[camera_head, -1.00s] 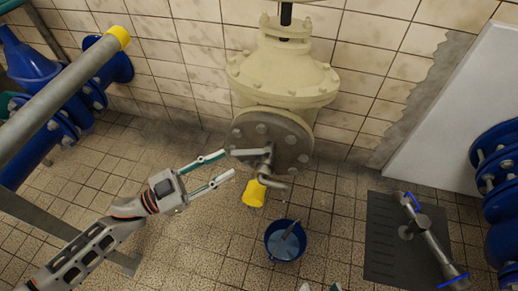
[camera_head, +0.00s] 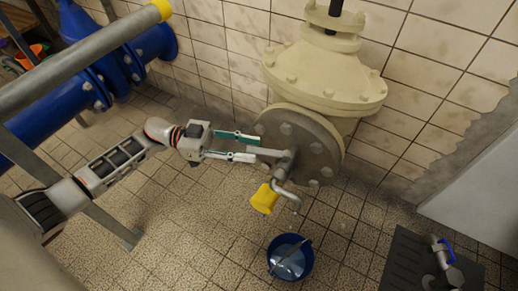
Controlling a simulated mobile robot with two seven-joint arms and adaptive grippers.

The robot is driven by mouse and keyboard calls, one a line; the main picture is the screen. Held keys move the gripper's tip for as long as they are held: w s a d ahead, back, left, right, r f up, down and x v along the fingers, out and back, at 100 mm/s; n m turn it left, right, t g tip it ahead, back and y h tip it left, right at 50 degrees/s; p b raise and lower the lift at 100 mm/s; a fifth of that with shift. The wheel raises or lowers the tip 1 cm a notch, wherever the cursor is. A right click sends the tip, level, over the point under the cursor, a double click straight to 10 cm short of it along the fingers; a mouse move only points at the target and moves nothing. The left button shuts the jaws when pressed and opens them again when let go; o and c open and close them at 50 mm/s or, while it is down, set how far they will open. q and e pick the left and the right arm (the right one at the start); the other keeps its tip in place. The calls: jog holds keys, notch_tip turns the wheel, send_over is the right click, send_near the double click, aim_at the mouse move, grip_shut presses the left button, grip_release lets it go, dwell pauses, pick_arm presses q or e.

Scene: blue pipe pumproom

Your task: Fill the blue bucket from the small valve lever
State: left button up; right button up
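The blue bucket (camera_head: 273,268) stands on the tiled floor below the tap spout (camera_head: 288,196), a little in front of it. Its inside looks lighter blue; I cannot tell if that is water. The small valve lever (camera_head: 270,152) is a flat grey bar pointing left from the tap on the large flange. My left gripper (camera_head: 258,150) comes in from the left at lever height. Its two teal and white fingers are apart, one above and one below the lever's end. I cannot tell if they touch it. My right gripper is not in view.
A large cream valve body (camera_head: 322,75) stands against the tiled wall. A yellow cup-like piece (camera_head: 265,198) is beside the spout. A dark mat (camera_head: 405,265) with a metal fitting (camera_head: 442,262) lies at right. Blue pipes (camera_head: 125,65) and a grey rail (camera_head: 80,58) fill the left.

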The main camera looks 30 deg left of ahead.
aim_at(269, 152)
pick_arm(q)
jog(key=shift+x, duration=1.5)
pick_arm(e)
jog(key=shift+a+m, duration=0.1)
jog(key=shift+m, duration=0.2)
